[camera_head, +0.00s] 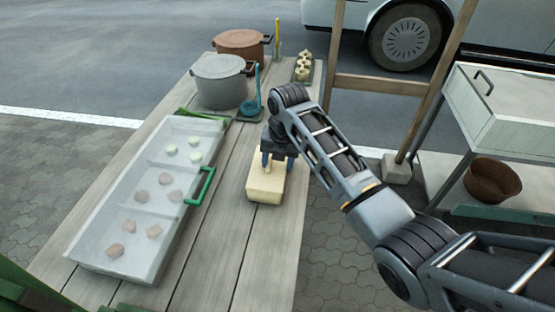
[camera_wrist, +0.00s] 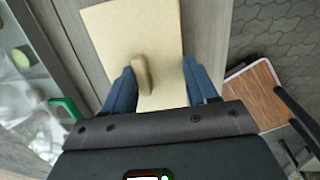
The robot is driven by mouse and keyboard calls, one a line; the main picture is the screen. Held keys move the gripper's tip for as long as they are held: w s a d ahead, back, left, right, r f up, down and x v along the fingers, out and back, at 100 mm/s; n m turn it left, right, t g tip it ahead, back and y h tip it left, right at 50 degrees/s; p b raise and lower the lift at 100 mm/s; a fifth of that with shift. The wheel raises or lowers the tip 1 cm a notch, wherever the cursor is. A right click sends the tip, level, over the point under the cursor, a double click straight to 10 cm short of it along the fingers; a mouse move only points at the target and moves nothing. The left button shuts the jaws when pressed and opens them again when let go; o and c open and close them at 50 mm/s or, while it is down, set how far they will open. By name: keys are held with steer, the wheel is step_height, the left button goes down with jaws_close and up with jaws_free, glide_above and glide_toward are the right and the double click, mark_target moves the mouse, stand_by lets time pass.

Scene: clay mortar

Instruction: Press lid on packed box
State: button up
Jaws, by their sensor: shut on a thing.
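A pale tan box with a flat lid (camera_head: 264,186) stands near the right side of the wooden table. In the wrist view the lid (camera_wrist: 120,28) shows as a flat rectangle with a raised bar handle (camera_wrist: 142,76). In the head view the lid sits level on the box, and I cannot make out a seam between them. My gripper (camera_head: 278,163) points down over the lid's far half. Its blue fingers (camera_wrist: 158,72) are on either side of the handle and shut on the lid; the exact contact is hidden.
A clear compartmented tray (camera_head: 95,248) with a green handle (camera_head: 200,186) and several pieces lies left of the box. Grey (camera_head: 220,82) and brown (camera_head: 240,43) pots stand at the table's far end. A cart (camera_head: 500,120) with a brown bowl (camera_head: 492,181) stands to the right.

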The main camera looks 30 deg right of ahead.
steer(key=o, duration=1.3)
steer(key=shift+r+p, duration=1.45)
steer(key=shift+r, duration=1.55)
